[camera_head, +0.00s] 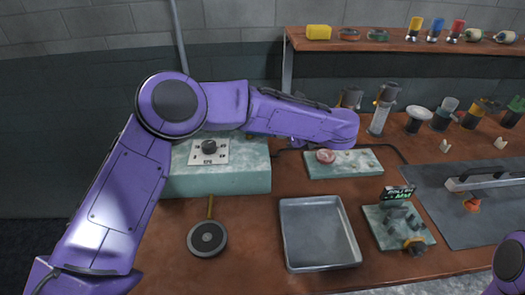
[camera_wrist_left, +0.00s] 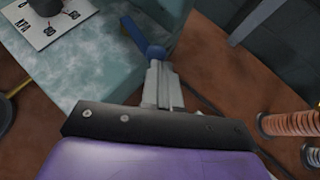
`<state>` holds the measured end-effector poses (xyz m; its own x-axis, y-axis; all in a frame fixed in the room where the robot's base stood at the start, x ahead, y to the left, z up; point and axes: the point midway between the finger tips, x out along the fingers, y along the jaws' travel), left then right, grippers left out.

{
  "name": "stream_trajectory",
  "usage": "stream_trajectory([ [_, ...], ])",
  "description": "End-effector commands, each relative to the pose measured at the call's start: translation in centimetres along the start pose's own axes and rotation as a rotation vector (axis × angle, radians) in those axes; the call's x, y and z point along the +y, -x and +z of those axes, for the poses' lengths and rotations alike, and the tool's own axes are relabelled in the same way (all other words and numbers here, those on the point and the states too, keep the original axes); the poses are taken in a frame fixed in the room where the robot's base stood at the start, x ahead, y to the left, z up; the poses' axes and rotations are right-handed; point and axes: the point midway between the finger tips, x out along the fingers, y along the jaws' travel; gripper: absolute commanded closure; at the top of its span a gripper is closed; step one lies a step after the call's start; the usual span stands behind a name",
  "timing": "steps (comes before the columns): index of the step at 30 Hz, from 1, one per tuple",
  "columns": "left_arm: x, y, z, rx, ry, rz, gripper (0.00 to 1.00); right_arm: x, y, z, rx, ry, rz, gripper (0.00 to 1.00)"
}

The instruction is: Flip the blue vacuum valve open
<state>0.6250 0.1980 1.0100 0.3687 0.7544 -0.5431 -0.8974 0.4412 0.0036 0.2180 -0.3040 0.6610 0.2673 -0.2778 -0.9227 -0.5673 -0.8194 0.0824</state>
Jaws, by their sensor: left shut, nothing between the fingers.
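The blue vacuum valve shows as a blue handle (camera_wrist_left: 136,34) with a rounded blue end, on the side of the pale teal block (camera_wrist_left: 120,75) in the left wrist view. My left gripper (camera_wrist_left: 158,68) is shut, with its tips right at the rounded blue end. I cannot tell if they touch it. In the head view the purple left arm reaches across the block (camera_head: 225,180) and hides the valve and the gripper fingers. Part of my right arm shows at the lower right corner, without its gripper.
The block carries a dial plate with a black knob (camera_head: 209,147). A metal tray (camera_head: 285,235), a round black pad (camera_head: 207,238), a teal slab with a red disc (camera_head: 326,156) and a small stand (camera_head: 420,240) are on the bench. Spools (camera_wrist_left: 290,123) lie right of my left gripper.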

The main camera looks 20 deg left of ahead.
Motion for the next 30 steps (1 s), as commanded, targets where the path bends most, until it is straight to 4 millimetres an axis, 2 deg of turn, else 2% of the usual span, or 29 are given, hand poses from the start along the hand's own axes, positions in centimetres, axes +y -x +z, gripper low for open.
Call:
stream_trajectory([
  [24,1.0,-1.1,0.7,-0.001,-0.001,0.001,1.00,-0.1,-0.7,0.2,0.001,0.000,-0.001,0.38],
  [28,0.8,-0.5,0.3,-0.002,-0.001,0.002,1.00,-0.1,-0.9,0.3,0.001,0.000,-0.001,0.38],
  [30,0.6,0.5,-0.2,-0.003,-0.003,0.000,1.00,-0.2,-1.1,0.4,0.001,0.000,-0.001,0.38],
])
